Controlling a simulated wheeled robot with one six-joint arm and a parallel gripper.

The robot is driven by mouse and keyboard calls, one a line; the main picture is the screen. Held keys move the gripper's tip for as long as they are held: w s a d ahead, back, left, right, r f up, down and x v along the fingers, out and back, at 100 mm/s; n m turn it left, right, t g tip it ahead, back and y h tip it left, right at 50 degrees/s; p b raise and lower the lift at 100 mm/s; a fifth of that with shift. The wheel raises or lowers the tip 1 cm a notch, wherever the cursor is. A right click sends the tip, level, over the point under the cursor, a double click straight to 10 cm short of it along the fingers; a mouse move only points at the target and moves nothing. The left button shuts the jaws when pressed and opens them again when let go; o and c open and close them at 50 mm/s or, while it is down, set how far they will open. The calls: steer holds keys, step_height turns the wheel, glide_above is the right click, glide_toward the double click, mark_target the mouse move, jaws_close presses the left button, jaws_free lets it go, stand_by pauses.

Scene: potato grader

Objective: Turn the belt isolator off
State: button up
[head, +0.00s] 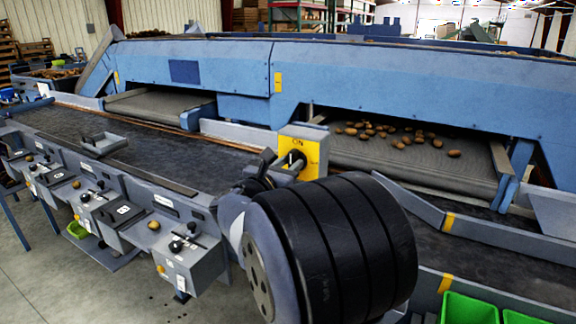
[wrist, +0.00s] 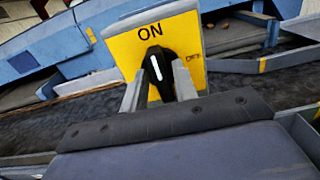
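The belt isolator is a yellow box (head: 313,149) with a black rotary knob (head: 296,161), standing beside the dark belt. In the wrist view its yellow plate (wrist: 122,50) reads ON at the top and OFF at the right. The black knob (wrist: 157,72) has a white mark that points up towards ON, slightly tilted. My gripper (wrist: 159,88) has its two grey fingers on either side of the knob, close to it; I cannot tell whether they touch it. In the head view my gripper (head: 268,168) is partly hidden behind my dark arm link, just left of the box.
A blue grading machine (head: 345,78) runs behind, with potatoes (head: 400,138) on its belt. Grey control boxes with knobs (head: 190,250) line the near left side. Green crates (head: 468,308) stand at the lower right.

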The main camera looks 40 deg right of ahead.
jaws_close()
steer(key=shift+f+b, duration=0.1)
steer(key=shift+b, duration=0.2)
steer(key=m+b, duration=0.6)
steer(key=b, duration=0.1)
steer(key=m+b, duration=0.6)
steer(key=b, duration=0.1)
steer(key=m+b, duration=0.5)
steer(key=b, duration=0.3)
steer(key=shift+s+d+f+m, duration=0.1)
steer(key=shift+s+f+m, duration=0.25)
steer(key=shift+m, duration=0.05)
steer(key=shift+o, duration=1.3)
jaws_free()
